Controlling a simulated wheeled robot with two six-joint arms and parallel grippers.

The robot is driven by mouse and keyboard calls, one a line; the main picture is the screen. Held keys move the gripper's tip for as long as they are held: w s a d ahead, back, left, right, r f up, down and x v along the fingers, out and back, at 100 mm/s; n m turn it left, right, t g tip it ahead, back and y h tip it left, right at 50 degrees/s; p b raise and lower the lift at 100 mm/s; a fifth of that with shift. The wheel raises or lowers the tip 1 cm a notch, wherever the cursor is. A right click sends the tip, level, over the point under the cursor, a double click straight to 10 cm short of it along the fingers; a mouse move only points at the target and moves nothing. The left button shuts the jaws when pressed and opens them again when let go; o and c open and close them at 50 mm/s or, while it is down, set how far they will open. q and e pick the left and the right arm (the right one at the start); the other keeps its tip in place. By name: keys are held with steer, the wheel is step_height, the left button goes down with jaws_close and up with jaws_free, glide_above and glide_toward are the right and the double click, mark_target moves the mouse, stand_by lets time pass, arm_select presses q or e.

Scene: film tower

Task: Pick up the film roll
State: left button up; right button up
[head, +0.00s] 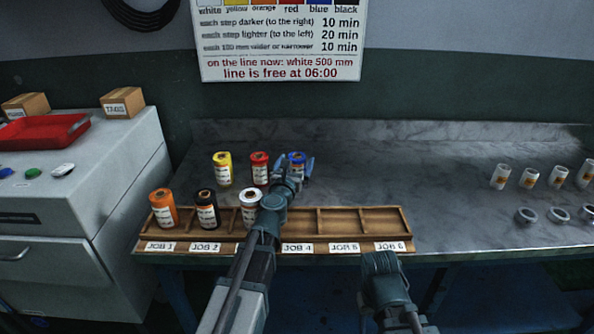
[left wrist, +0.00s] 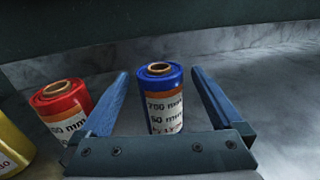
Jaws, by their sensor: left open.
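Three film rolls stand upright on the marble worktop: a yellow roll (head: 222,169), a red roll (head: 260,168) and a blue roll (head: 297,160). An orange roll (head: 163,208), a black roll (head: 207,209) and a white roll (head: 250,208) stand in the wooden job rack's left slots. My left gripper (head: 292,170) is open at the blue roll. In the left wrist view the blue roll (left wrist: 164,98) stands between the open fingers, with a gap on both sides. The red roll (left wrist: 65,108) is just outside the left finger. My right gripper (head: 380,262) is low in front of the rack; its fingers are unclear.
The wooden rack (head: 405,229) has empty slots on its right, by JOB 4 to JOB 6. Several small white rolls (head: 529,178) and grey rings (head: 559,214) are at the far right. A cabinet (head: 125,150) with a red tray (head: 45,132) stands at left.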

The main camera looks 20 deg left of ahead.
arm_select(q)
steer(key=shift+w, duration=1.15)
steer(key=shift+s, duration=0.1)
steer(key=c, duration=1.6)
